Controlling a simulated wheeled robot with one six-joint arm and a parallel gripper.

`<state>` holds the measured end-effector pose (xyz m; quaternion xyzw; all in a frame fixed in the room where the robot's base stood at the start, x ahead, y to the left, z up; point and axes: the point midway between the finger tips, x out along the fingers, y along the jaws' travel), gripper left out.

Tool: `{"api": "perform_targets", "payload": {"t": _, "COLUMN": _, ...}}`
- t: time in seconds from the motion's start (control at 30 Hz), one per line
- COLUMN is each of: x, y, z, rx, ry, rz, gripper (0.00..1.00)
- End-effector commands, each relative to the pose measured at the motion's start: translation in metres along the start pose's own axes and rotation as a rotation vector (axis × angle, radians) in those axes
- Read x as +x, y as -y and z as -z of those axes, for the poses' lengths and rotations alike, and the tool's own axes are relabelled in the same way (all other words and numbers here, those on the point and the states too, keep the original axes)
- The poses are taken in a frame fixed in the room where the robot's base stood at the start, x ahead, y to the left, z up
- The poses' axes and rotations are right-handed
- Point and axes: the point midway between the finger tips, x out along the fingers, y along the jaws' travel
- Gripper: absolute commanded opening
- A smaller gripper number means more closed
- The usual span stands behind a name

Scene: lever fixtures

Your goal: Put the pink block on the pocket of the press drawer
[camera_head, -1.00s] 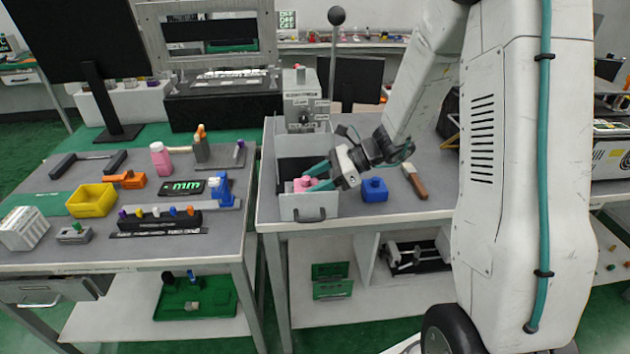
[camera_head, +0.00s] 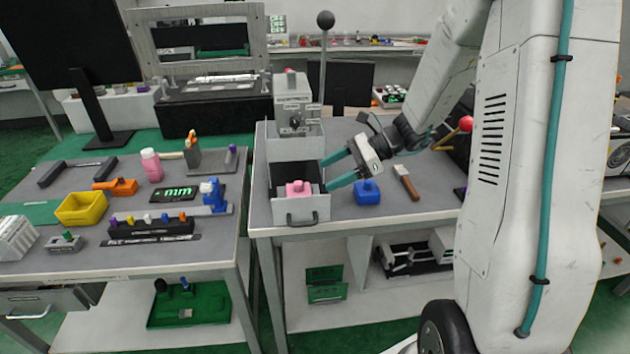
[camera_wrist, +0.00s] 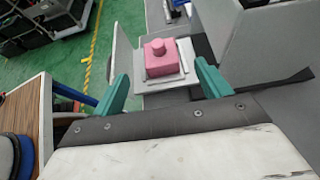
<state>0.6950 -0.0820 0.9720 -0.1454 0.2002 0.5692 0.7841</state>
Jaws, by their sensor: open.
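The pink block (camera_head: 298,189), with a round knob on top, sits in the open press drawer (camera_head: 302,209). In the wrist view the pink block (camera_wrist: 164,57) stands upright on a light square pocket plate (camera_wrist: 181,73) in the drawer. Whether it is fully seated there I cannot tell. My gripper (camera_head: 330,172) is open and empty, above and to the right of the block. In the wrist view its teal fingers (camera_wrist: 160,82) are wide apart, with the block beyond them and clear of both.
A blue block (camera_head: 367,192) and a brown-handled tool (camera_head: 406,183) lie on the table right of the drawer. The grey press (camera_head: 296,105) with its tall ball-topped lever (camera_head: 325,20) stands behind the drawer. The left table holds a yellow bin (camera_head: 82,208) and other items.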

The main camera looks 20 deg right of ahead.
Motion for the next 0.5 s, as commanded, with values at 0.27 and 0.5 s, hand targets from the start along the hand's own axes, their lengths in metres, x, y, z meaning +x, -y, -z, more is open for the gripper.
{"api": "perform_targets", "payload": {"t": 0.27, "x": -0.041, "y": 0.0, "z": 0.0, "rx": 0.0, "ry": -0.001, "rz": 0.001, "gripper": 0.76}}
{"api": "perform_targets", "payload": {"t": 0.5, "x": -0.039, "y": -0.033, "z": -0.032, "rx": -0.176, "ry": -0.084, "rz": -0.092, "gripper": 0.76}}
